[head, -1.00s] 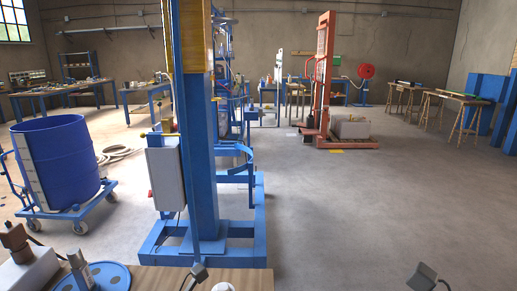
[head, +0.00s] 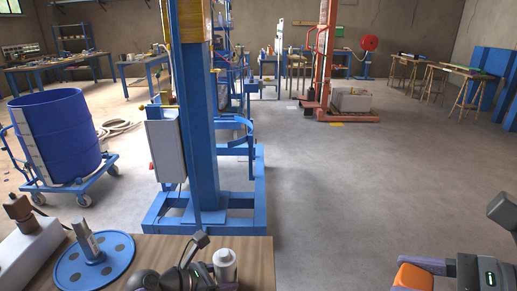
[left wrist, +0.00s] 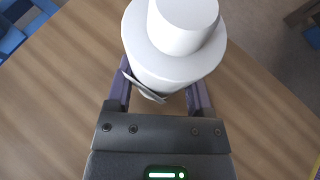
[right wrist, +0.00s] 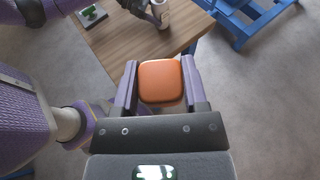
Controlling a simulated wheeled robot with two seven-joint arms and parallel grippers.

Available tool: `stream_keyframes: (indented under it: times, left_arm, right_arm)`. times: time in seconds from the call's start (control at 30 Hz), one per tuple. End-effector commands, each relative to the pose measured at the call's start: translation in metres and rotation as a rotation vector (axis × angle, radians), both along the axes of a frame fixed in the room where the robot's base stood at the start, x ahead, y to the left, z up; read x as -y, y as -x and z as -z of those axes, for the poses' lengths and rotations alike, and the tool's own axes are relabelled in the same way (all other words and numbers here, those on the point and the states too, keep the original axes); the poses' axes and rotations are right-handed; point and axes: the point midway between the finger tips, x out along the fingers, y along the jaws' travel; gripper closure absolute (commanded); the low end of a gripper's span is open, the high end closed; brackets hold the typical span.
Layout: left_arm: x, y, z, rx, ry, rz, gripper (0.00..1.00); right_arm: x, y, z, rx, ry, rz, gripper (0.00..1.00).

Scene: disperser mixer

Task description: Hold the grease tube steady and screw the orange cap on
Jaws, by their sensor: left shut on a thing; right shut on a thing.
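The white grease tube (head: 225,264) stands upright near the front of the wooden table. My left gripper (head: 208,277) is shut on it from the left. In the left wrist view the tube (left wrist: 172,45) shows its narrower top end, with no cap on it, between the purple fingers (left wrist: 160,95). The orange cap (head: 412,277) is at the lower right of the head view, off the table's right side. My right gripper (right wrist: 160,88) is shut on the cap (right wrist: 161,82) and holds it in the air, apart from the tube.
The wooden table (head: 170,250) also carries a blue disc with dark holes (head: 70,275) and a white block (head: 25,250) at left. A blue mixer column (head: 195,130) rises behind the table. A blue drum (head: 58,135) stands on a cart. Floor at right is clear.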

Motion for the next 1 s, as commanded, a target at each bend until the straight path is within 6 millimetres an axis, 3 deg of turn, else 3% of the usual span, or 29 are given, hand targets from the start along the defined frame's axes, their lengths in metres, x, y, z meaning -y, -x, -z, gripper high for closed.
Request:
stream_keyframes:
  times: [0.17,0.2,0.87,0.9,1.0]
  left_arm:
    - [0.0,0.0,0.0,0.0,0.0,0.0,0.89]
    - [0.0,0.0,0.0,0.0,0.0,0.0,0.24]
    - [0.0,0.0,-0.012,0.0,0.0,0.0,0.24]
    - [0.0,0.0,-0.012,0.0,0.0,0.0,0.22]
    - [0.0,0.0,-0.012,0.0,0.0,0.0,0.01]
  right_arm:
    - [0.0,0.0,0.0,0.0,0.0,0.0,1.0]
    - [0.0,0.0,0.0,0.0,0.0,0.0,1.0]
    - [0.0,0.0,-0.01,0.003,0.001,0.0,1.0]
    - [0.0,0.0,-0.01,0.003,0.001,0.0,1.0]
    - [0.0,0.0,-0.01,0.003,0.001,0.0,1.0]
